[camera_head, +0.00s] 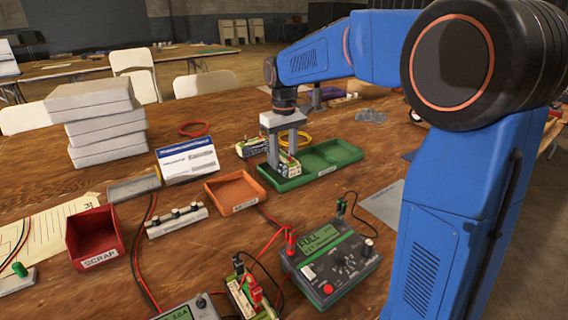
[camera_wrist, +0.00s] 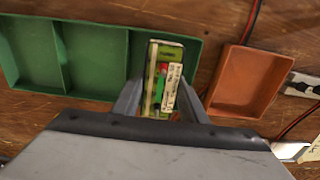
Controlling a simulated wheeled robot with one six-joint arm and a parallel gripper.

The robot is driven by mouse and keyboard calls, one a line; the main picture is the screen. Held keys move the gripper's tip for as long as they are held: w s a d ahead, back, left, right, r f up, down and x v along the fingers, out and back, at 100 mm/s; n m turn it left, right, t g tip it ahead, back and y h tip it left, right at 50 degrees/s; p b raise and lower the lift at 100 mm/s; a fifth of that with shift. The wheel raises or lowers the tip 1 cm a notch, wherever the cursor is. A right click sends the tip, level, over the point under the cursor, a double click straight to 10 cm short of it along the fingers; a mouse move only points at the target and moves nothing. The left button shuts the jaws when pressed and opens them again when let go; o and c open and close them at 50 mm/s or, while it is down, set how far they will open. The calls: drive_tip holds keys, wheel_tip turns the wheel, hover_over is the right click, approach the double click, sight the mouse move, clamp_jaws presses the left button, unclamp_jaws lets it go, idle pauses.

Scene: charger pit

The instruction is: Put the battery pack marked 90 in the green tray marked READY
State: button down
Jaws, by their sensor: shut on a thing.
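My gripper (camera_head: 284,150) is shut on a green and white battery pack (camera_head: 290,166). It holds the pack in or just over the left compartment of the green tray (camera_head: 337,153) in the head view. In the wrist view the pack (camera_wrist: 163,75) lies between my fingers (camera_wrist: 160,95), over the tray's nearest-to-orange end compartment; the green tray (camera_wrist: 58,58) spreads to the left. I cannot tell whether the pack touches the tray floor. Its number is not readable, and the tray's front label is too small to read.
An orange tray (camera_head: 234,188) stands left of the green tray, and a red SCRAP bin (camera_head: 94,236) farther left. Another pack (camera_head: 249,147) lies behind my gripper. A charger reading FULL (camera_head: 330,262) and a wired pack (camera_head: 248,296) stand in front. The green tray's right compartment is empty.

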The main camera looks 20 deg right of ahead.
sight(284, 156)
drive_tip(key=shift+f, duration=1.1)
drive_tip(key=shift+f, duration=0.1)
drive_tip(key=c, duration=1.1)
unclamp_jaws()
wheel_tip(284, 156, up, 12)
drive_tip(key=shift+r, duration=0.1)
drive_tip(key=shift+s, duration=0.1)
